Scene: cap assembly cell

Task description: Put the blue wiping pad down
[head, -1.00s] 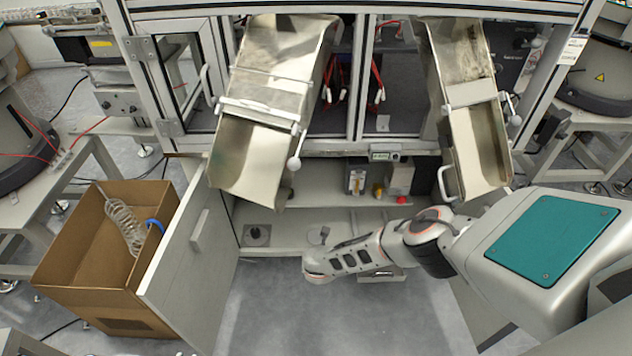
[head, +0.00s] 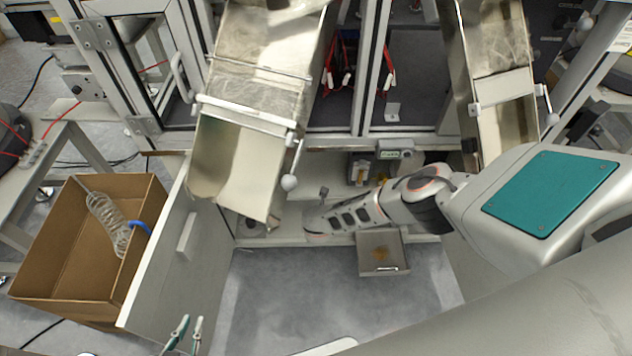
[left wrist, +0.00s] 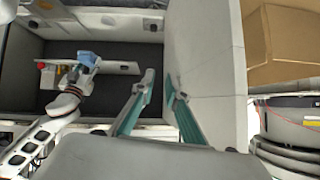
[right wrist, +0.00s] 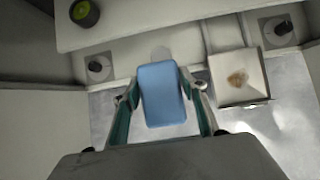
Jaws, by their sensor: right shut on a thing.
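The blue wiping pad (right wrist: 163,95) is between the fingers of my right gripper (right wrist: 162,98) in the right wrist view. The gripper is shut on it, above the cabinet's lower ledge and floor. The pad also shows, small, in the left wrist view (left wrist: 88,59). In the head view my right forearm hides pad and gripper. My left gripper (head: 183,333) is at the bottom of the head view, near the open cabinet door. Its fingers are apart and empty, as the left wrist view (left wrist: 160,84) also shows.
A metal tray (head: 368,266) with a brown stain lies beside the pad, to its right in the right wrist view (right wrist: 224,94). The open door (head: 172,262) and a cardboard box (head: 50,285) stand at the left. Two metal chutes hang above the cabinet.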

